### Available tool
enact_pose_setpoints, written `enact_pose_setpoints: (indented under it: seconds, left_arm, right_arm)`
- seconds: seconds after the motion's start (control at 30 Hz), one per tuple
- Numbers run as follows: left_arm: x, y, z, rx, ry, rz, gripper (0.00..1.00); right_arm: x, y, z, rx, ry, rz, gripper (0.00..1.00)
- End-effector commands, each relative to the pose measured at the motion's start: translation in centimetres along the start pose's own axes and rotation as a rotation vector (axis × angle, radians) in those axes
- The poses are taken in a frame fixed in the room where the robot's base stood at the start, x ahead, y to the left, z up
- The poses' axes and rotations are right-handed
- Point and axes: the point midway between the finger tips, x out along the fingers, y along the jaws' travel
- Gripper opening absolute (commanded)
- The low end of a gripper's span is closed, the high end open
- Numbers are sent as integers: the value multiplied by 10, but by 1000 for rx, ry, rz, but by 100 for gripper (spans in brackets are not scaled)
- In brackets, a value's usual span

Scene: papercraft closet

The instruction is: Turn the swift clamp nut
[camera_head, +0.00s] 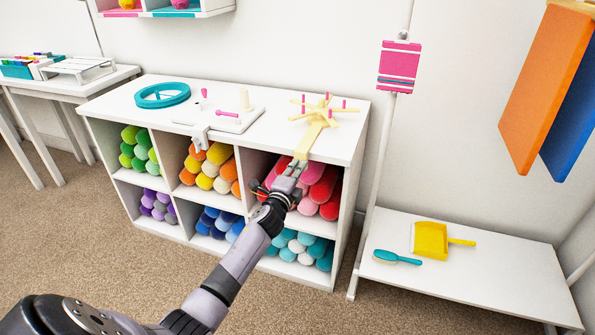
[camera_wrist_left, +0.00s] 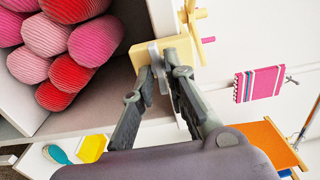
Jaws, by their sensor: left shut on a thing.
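The swift (camera_head: 322,110) is a pale yellow wooden frame with spread arms and pink pegs, on the white cabinet top near its right end. Its pale wooden clamp (camera_head: 309,143) hangs over the front edge, and it also shows in the left wrist view (camera_wrist_left: 185,50). My left gripper (camera_head: 293,168) reaches the clamp's lower end from the front. In the left wrist view its fingertips (camera_wrist_left: 162,72) are shut on a small grey part at the clamp, which appears to be the clamp nut (camera_wrist_left: 156,66). The fingers partly hide it. My right gripper is not in view.
The white cabinet (camera_head: 345,165) has cubbies of coloured yarn rolls, with red and pink rolls (camera_head: 322,190) close behind my left gripper. A teal ring (camera_head: 162,95) and a white winder (camera_head: 220,118) stand left on top. A low shelf (camera_head: 480,270) is at right.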

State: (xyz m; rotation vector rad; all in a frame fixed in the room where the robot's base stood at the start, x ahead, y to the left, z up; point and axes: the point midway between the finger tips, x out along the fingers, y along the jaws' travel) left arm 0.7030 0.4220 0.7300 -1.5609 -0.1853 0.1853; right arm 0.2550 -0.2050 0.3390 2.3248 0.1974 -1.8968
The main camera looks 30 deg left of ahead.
Motion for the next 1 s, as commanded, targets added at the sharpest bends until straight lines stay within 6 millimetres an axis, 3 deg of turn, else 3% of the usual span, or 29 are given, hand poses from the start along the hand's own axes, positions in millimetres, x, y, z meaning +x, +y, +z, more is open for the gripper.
enact_pose_setpoints:
  seconds: [0.47,0.5,0.7,1.0]
  left_arm:
    - [0,2,-1,15,2,2,0]
    - [0,2,-1,14,2,2,14]
    - [0,1,-1,14,1,1,28]
    - [0,0,0,13,0,1,30]
  right_arm:
    - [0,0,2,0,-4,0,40]
    - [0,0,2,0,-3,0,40]
    - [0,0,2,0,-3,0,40]
    - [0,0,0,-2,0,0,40]
